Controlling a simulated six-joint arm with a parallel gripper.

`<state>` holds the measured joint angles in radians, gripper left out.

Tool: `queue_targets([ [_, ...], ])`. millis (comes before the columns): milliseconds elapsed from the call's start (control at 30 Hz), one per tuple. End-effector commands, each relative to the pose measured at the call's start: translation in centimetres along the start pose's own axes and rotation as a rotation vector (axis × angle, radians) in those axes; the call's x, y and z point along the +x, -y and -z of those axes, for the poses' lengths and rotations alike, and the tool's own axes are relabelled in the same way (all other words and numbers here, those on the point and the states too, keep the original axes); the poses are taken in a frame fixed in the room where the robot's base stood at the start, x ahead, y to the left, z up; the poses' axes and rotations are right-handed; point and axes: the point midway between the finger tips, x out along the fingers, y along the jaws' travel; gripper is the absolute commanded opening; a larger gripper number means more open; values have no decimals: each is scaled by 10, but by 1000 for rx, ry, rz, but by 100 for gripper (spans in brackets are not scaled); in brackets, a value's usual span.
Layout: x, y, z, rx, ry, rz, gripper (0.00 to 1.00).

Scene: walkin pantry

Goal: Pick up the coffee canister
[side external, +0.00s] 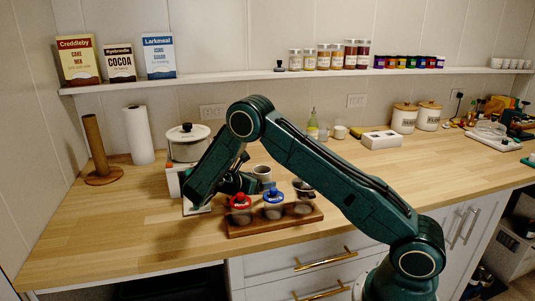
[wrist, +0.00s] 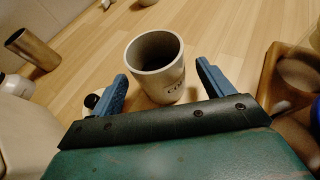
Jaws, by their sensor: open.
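The coffee canister (wrist: 158,80) is a pale grey, open-topped cylinder with dark lettering, partly read as "CO". In the wrist view it stands upright on the counter, ahead of and between the two blue fingers of my gripper (wrist: 162,70). The fingers are open, with visible gaps on both sides of it. In the side external view a grey canister (side external: 262,171), seemingly the same one, stands behind the wooden rack, just right of my gripper (side external: 243,184). Its lower part is hidden there. My fingers are dark and hard to make out in that view.
A wooden rack (side external: 236,230) holds jars with red (side external: 240,201) and blue (side external: 273,196) lids close in front. A lidded pot (side external: 188,143) stands behind my wrist. A brown cylinder (wrist: 34,46) shows at upper left in the wrist view.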

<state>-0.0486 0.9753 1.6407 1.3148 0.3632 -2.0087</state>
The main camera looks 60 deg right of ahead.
Motion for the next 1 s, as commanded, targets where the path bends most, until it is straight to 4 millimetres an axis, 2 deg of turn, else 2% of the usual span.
queue_targets([
  [100, 16, 1, 0, 2, 1, 3, 80],
  [300, 30, 0, 0, 1, 0, 1, 80],
  [800, 30, 0, 0, 1, 0, 0, 80],
  [833, 30, 0, 0, 1, 0, 0, 78],
  [1000, 30, 0, 0, 1, 0, 0, 44],
])
